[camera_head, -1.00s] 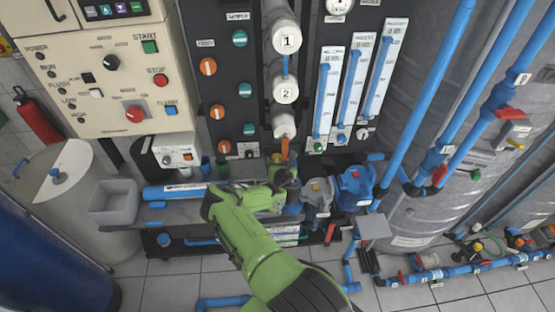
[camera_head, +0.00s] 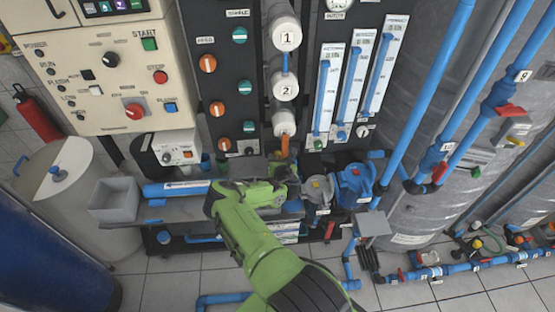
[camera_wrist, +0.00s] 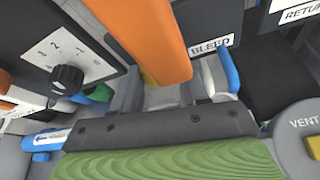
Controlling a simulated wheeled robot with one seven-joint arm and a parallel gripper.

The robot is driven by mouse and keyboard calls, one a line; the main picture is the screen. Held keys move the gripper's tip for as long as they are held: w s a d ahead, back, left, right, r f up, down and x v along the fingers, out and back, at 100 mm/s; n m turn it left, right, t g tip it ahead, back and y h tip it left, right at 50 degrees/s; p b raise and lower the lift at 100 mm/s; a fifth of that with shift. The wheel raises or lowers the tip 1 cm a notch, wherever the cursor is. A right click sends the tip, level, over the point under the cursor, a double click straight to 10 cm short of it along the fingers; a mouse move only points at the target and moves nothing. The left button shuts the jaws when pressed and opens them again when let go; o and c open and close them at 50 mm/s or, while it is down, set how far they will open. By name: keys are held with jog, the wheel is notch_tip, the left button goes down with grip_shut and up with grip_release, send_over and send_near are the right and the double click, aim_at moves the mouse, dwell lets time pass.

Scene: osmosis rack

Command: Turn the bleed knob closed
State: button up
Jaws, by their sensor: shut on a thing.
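My green gripper (camera_head: 284,172) is low on the rack, below the third white housing. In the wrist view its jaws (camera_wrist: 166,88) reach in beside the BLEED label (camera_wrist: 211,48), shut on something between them. A thick orange bar (camera_wrist: 150,35) crosses in front and hides most of what they hold. The knob's turned angle cannot be seen. The orange bar also shows in the head view (camera_head: 285,146), upright just above my gripper.
A blue part (camera_wrist: 229,70) stands close right of the jaws. A black dial (camera_wrist: 67,79) is at left and a round VENT part (camera_wrist: 300,125) at right. Blue pump-like bodies (camera_head: 355,181) stand right of my gripper, and a grey bin (camera_head: 115,200) at left.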

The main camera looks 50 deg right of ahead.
jog(key=shift+s+d+f+m+t+y, duration=0.1)
jog(key=shift+m+t+y, duration=0.35)
jog(key=shift+m, duration=0.45)
jog(key=shift+d+m+t+y, duration=0.1)
jog(key=shift+m+t+y, duration=0.35)
jog(key=shift+m, duration=0.45)
jog(key=o, duration=1.1)
jog(key=shift+c, duration=0.2)
jog(key=shift+s+a, duration=0.1)
jog(key=b+v, duration=0.1)
jog(key=v, duration=1.4)
jog(key=shift+s+a+b, duration=0.15)
jog(key=shift+s+b, duration=0.15)
jog(key=shift+b, duration=0.1)
jog(key=shift+f, duration=0.1)
